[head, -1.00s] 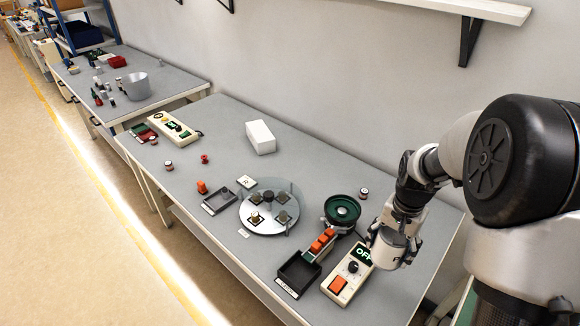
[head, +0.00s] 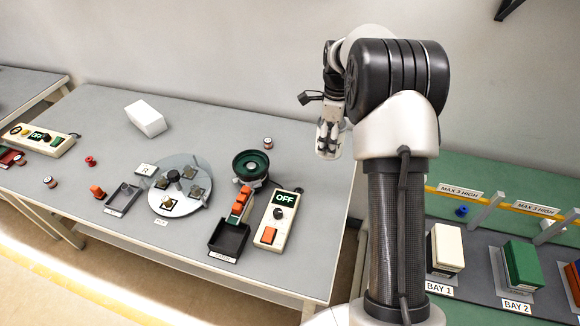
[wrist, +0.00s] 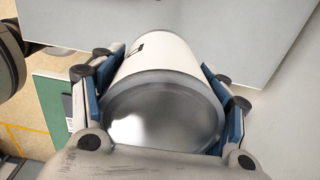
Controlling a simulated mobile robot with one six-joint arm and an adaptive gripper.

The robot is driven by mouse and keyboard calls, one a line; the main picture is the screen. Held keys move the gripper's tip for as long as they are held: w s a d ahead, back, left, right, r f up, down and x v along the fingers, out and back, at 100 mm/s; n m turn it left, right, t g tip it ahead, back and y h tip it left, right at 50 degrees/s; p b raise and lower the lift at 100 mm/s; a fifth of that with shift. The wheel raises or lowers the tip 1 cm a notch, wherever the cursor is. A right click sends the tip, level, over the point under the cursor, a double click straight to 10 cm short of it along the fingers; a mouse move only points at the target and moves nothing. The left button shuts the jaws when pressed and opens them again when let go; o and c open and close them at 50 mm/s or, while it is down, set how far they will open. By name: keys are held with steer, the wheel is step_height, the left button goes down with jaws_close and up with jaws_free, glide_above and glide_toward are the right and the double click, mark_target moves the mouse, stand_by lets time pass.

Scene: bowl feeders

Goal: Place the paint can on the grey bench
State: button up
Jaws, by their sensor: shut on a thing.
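The paint can (wrist: 165,75) is a white cylinder with a shiny metal end and a small dark mark, filling the middle of the wrist view. My gripper (wrist: 162,105) is shut on it, with blue-lined fingers at both sides. In the head view my gripper (head: 328,138) is raised near the right end of the grey bench (head: 320,215); the can is hard to make out there. In the wrist view a grey surface (wrist: 250,65) with a straight edge lies beyond the can, apparently the bench top.
The bench holds a white box (head: 146,118), a glass turntable (head: 181,205), a green bowl feeder (head: 251,166), a black tray (head: 229,238) and an OFF control box (head: 278,218). The bench's right end is largely bare. Boxes stand in bays (head: 445,248) at the right.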

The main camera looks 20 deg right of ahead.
step_height(320, 180, down, 20)
steer(key=b, duration=0.5)
steer(key=shift+r+b, duration=0.15)
steer(key=shift+b, duration=0.2)
steer(key=o, duration=2)
steer(key=shift+f, duration=0.2)
steer(key=shift+r, duration=0.15)
